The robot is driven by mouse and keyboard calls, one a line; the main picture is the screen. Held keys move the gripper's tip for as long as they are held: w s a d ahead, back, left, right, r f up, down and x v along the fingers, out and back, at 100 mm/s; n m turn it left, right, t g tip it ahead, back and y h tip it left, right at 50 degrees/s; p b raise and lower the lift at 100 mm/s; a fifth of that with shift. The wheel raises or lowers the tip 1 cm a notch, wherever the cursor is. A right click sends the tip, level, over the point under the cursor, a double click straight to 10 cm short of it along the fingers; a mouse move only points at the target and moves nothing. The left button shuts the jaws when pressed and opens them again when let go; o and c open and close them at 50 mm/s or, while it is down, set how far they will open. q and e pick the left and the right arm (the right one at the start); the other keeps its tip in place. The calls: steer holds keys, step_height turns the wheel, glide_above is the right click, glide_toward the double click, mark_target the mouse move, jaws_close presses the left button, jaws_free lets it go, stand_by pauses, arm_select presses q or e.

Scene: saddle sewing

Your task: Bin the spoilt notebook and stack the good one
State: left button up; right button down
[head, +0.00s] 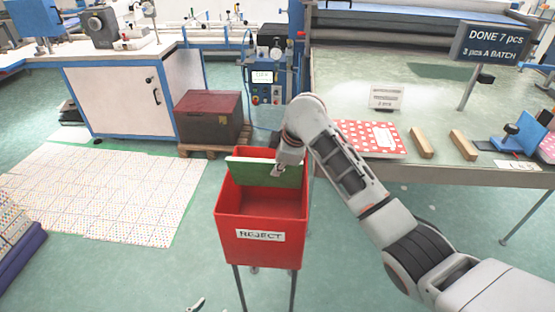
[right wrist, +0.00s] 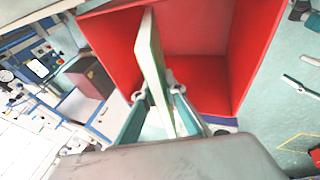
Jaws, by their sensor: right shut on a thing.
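A green notebook (head: 255,173) stands on edge at the mouth of the red REJECT bin (head: 262,218). My right gripper (head: 279,169) is shut on its right part. In the right wrist view the notebook (right wrist: 152,60) shows nearly edge-on between the two fingers (right wrist: 155,90), with the bin's open inside (right wrist: 200,70) behind it. How far it reaches below the rim is unclear. A red notebook with white dots (head: 368,138) lies flat on the table at right. A small grey tip (head: 196,304) at the head view's bottom edge may be my left gripper; its jaws are unclear.
Two wooden blocks (head: 421,143) (head: 463,145) lie right of the dotted notebook on the table (head: 440,172). A small card (head: 387,97) stands behind it, and a DONE sign (head: 491,44) rises at right. A dark red box (head: 209,117) sits on a pallet behind the bin.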

step_height(320, 180, down, 13)
steer(key=b, duration=0.3)
steer(key=shift+b, duration=0.3)
stand_by(0.3)
steer(key=shift+f, duration=0.1)
steer(key=c, duration=2)
jaws_free()
steer(key=shift+f, duration=0.1)
